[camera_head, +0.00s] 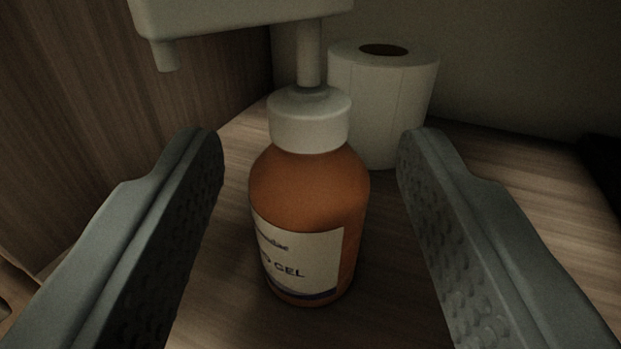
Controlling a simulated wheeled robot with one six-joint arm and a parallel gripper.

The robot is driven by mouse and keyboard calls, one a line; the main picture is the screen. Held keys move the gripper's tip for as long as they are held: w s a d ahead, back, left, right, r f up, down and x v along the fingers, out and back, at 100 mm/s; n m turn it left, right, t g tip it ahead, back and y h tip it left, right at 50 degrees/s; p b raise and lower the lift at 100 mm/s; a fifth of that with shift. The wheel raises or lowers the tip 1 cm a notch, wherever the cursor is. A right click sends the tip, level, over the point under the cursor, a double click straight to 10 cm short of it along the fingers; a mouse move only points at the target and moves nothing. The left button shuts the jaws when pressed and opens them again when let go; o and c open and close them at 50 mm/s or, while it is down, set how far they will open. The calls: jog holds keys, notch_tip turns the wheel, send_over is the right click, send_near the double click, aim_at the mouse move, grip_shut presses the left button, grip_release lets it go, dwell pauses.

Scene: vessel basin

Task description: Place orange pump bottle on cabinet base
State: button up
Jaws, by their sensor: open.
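The orange pump bottle (309,195) stands upright on the wooden cabinet base (215,305). It has a white collar and pump head and a pale label with "GEL" on it. The pump head is cut off by the top edge of the picture. My gripper (312,160) is open, with one grey finger on each side of the bottle. A gap shows between the bottle and each finger, so neither appears to touch it.
A white paper roll (385,100) stands on the base behind the bottle, slightly right. A wooden wall (200,75) rises on the left and a plain back wall (510,65) closes the rear. Bare base (520,190) lies to the right, with a dark object at the far right edge.

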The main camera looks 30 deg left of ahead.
jog(key=v, duration=0.6)
jog(key=shift+s, duration=0.15)
jog(key=shift+d, duration=0.15)
